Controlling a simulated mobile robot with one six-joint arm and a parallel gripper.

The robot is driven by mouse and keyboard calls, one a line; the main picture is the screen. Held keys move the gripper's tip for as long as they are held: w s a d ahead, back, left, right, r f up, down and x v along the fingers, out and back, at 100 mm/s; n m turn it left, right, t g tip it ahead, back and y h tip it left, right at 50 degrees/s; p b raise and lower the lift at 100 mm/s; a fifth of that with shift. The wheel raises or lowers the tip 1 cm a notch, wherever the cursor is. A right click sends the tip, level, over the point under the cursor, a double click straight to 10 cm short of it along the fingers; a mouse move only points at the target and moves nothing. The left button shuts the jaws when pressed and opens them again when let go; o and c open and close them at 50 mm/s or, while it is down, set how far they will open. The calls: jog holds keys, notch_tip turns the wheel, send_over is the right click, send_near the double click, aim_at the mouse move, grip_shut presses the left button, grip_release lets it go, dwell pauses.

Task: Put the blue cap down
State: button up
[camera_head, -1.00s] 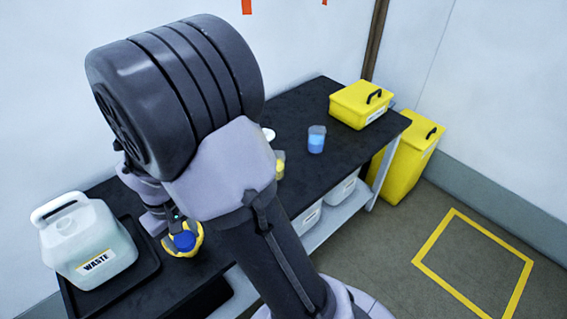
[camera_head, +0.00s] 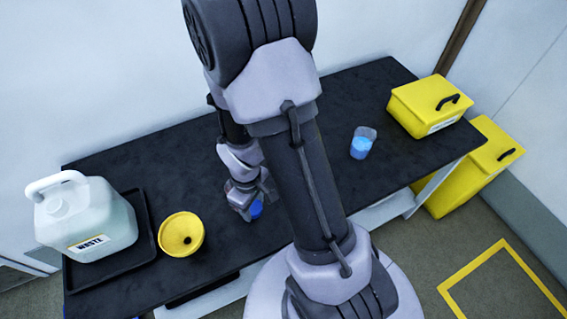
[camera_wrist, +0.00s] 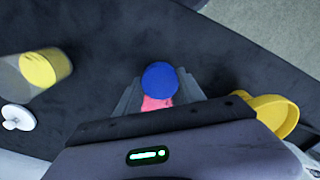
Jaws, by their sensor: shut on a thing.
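The blue cap (camera_head: 257,209) is held at the tip of my gripper (camera_head: 248,200), over the black table's front middle. In the wrist view the round blue cap (camera_wrist: 160,78) sits between the two grey fingers of my gripper (camera_wrist: 159,90), which is shut on it. A pink-red patch shows beside the cap between the fingers; I cannot tell what it is. Dark table surface lies around the cap, and I cannot tell whether the cap touches it.
A yellow funnel (camera_head: 181,235) stands left of my gripper, beside a white waste jug (camera_head: 86,222) on a black tray (camera_head: 143,252). A beaker of blue liquid (camera_head: 362,143) and a yellow box (camera_head: 429,107) are to the right. The wrist view shows a yellow-filled beaker (camera_wrist: 45,67) and a white disc (camera_wrist: 17,117).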

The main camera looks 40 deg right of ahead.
jog(key=w+d+b, duration=0.1)
jog(key=d, duration=0.3)
jog(key=w+d+f, duration=0.1)
jog(key=w+d, duration=0.1)
jog(key=d, duration=0.2)
jog(key=w+d+b, duration=0.1)
jog(key=w+d, duration=0.1)
jog(key=d, duration=0.3)
jog(key=shift+w+d+f+b, duration=0.1)
jog(key=shift+w+f+b, duration=0.05)
jog(key=shift+b, duration=0.15)
jog(key=f, duration=0.1)
jog(key=f+b, duration=0.2)
jog(key=f, duration=0.1)
jog(key=shift+w+d, duration=0.2)
jog(key=shift+d, duration=0.15)
jog(key=shift+r, duration=0.15)
jog(key=shift+f+b, duration=0.4)
jog(key=shift+b, duration=0.05)
jog(key=o, duration=1.4)
jog(key=shift+r, duration=0.15)
